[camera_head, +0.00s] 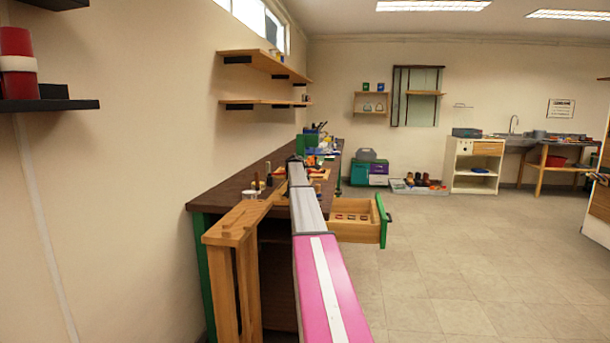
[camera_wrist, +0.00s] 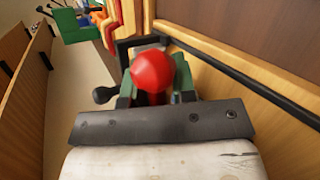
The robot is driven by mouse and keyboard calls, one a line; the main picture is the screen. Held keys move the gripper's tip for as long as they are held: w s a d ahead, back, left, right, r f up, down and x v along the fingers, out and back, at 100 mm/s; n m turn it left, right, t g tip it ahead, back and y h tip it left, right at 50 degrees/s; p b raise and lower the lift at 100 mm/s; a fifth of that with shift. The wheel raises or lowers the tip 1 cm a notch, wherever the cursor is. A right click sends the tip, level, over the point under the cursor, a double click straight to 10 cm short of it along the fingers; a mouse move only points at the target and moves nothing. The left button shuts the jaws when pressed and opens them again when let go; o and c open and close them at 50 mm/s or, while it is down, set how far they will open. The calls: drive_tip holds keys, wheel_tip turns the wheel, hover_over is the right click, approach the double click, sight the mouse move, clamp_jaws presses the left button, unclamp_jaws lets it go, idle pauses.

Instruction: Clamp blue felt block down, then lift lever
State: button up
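In the wrist view a round red knob (camera_wrist: 153,72) stands in the middle, with green parts close on both sides of it. A dark bar with screws and a pale worn surface fill the lower part of that view. I cannot tell whether the green parts are my fingers or a fixture, so the gripper's opening is unclear. A small black knob (camera_wrist: 103,95) sticks out to the left. No blue felt block can be made out in the wrist view. In the head view my arm reaches over the brown workbench (camera_head: 232,186) and hides part of it.
An open wooden drawer (camera_head: 352,230) with a green front juts out right of the bench. A wooden stand (camera_head: 238,224) is at its near end. Small items crowd the bench's far part. Shelves (camera_head: 262,64) hang on the left wall. The tiled floor (camera_head: 460,270) at right is clear.

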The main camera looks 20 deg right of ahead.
drive_tip(key=shift+o, duration=1.4)
drive_tip(key=shift+s+d, duration=0.45)
drive_tip(key=shift+d, duration=0.05)
drive_tip(key=shift+w+a+r, duration=0.1)
drive_tip(key=shift+w, duration=0.05)
drive_tip(key=shift+w+a, duration=0.3)
drive_tip(key=shift+a, duration=0.05)
drive_tip(key=shift+r, duration=0.1)
drive_tip(key=v, duration=1)
drive_tip(key=shift+s+a, duration=0.25)
drive_tip(key=shift+s, duration=0.05)
drive_tip(key=shift+r, duration=0.1)
idle(2.5)
